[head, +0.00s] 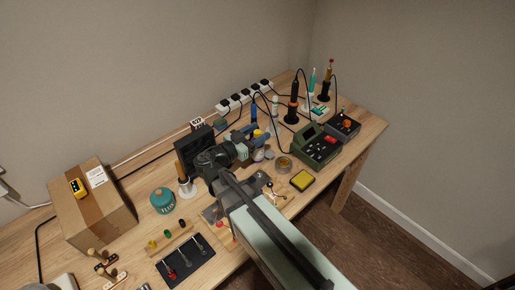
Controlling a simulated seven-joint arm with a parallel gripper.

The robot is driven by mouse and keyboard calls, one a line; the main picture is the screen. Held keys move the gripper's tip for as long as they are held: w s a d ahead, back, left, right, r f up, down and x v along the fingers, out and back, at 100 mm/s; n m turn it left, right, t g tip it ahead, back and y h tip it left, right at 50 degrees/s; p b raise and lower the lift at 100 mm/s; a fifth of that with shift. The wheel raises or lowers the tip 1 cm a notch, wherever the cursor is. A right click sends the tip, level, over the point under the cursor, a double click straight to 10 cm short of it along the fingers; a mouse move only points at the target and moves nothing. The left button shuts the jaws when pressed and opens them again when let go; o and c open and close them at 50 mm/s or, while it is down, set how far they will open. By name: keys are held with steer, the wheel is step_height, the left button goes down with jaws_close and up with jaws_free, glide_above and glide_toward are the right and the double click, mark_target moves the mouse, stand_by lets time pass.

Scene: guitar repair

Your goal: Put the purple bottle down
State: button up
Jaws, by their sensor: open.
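My gripper (262,138) is over the middle of the workbench, at the end of my arm, with its jaws open. A small bottle-like object (258,154) with a greyish, bluish body stands on the bench just below and beside the fingers. It may be the purple bottle, but it is too small and partly covered to tell its colour. I cannot tell whether the fingers touch it. My wrist and forearm hide part of the bench in front.
A round tin (284,162) and a yellow sponge tray (302,180) lie right of my gripper. A green soldering station (318,146) stands farther right. A teal pot (163,200) and a cardboard box (92,208) are at left. A power strip (245,97) runs along the back.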

steer(key=shift+w+d, duration=0.15)
steer(key=shift+w, duration=0.05)
steer(key=shift+c, duration=0.4)
jaws_close()
